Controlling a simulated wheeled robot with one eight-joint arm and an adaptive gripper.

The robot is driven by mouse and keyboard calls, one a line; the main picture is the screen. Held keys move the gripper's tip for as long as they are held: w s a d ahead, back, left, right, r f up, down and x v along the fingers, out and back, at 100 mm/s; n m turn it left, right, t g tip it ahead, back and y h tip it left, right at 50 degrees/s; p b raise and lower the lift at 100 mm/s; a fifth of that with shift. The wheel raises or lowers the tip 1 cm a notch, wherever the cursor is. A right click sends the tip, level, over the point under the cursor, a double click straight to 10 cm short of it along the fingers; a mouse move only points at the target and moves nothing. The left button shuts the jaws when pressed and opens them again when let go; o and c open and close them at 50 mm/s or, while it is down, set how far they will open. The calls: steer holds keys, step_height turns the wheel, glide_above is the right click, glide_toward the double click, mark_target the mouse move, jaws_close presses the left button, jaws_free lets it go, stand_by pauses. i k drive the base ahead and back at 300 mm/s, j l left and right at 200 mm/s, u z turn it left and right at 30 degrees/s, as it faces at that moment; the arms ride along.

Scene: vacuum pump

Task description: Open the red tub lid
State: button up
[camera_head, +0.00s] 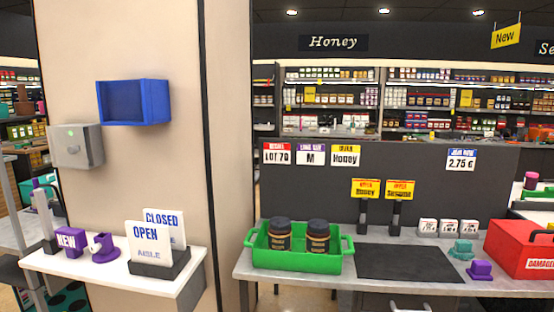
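The red tub (520,245) stands at the right end of the grey counter, cut off by the right picture edge. Its top looks covered by a red lid (521,233), which seems closed. A dark knob or handle shows on the lid near the picture edge. A white label reading "DAMAGED" is on the tub's front. The tub's right side is out of the picture. My gripper is not in view.
On the grey counter (242,271), a green tray (291,264) holds two dark jars. A black mat (408,262) lies bare beside it. A purple block (479,270) and a teal item (461,249) sit just left of the tub. A pillar (225,140) stands at left.

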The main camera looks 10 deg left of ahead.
mark_target(528, 233)
steer(key=i+l+z, duration=0.1)
steer(key=l+z, duration=0.3)
steer(key=i+l+z, duration=0.15)
steer(key=z, duration=0.2)
steer(key=i+l+z, duration=0.15)
steer(key=z, duration=0.25)
